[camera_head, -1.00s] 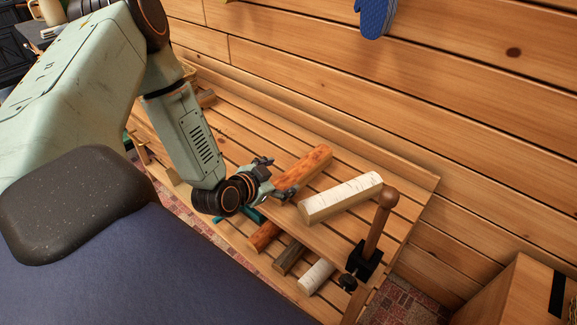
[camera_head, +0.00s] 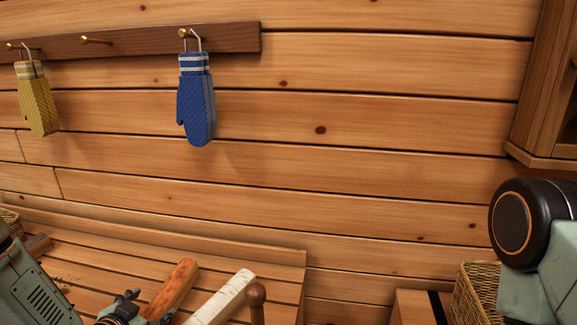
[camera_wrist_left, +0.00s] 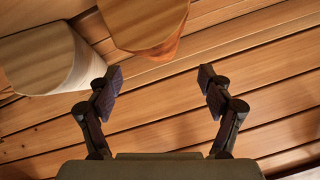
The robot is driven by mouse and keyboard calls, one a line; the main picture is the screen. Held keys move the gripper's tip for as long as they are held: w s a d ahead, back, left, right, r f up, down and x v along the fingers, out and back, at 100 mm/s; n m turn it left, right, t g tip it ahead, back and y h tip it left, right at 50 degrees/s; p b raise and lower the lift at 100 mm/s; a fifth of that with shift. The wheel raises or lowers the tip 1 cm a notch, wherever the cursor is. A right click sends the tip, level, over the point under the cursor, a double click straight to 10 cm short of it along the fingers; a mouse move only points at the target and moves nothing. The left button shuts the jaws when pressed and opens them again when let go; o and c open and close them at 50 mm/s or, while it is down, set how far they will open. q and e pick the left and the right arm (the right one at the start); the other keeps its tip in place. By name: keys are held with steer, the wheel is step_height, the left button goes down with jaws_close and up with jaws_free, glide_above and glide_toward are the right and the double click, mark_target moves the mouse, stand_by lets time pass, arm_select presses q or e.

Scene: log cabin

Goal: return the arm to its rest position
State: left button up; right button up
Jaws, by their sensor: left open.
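My left arm comes in at the lower left of the head view. Its gripper (camera_head: 145,309) is at the bottom edge, beside an orange-brown log (camera_head: 172,290) on the slatted bench top (camera_head: 225,262). In the left wrist view the gripper (camera_wrist_left: 160,88) has its two fingers spread with nothing between them. The ends of the orange-brown log (camera_wrist_left: 145,22) and a pale-barked log (camera_wrist_left: 50,62) show beyond the fingers. The pale log (camera_head: 222,300) also lies on the bench in the head view. Part of my right arm shows at the right edge; its gripper is out of view.
A blue mitt (camera_head: 196,105) and a yellow mitt (camera_head: 38,100) hang from a peg rail (camera_head: 130,42) on the plank wall. A brown knobbed post (camera_head: 256,300) stands by the pale log. A wicker basket (camera_head: 472,292) is at the lower right, below a wooden cabinet (camera_head: 545,90).

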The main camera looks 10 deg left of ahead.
mark_target(166, 290)
arm_select(q)
steer(key=b+x, duration=0.3)
steer(key=x, duration=0.4)
steer(key=shift+f, duration=0.1)
steer(key=shift+r+p, duration=0.35)
steer(key=shift+r, duration=0.6)
steer(key=shift+f, duration=0.1)
steer(key=shift+f, duration=0.1)
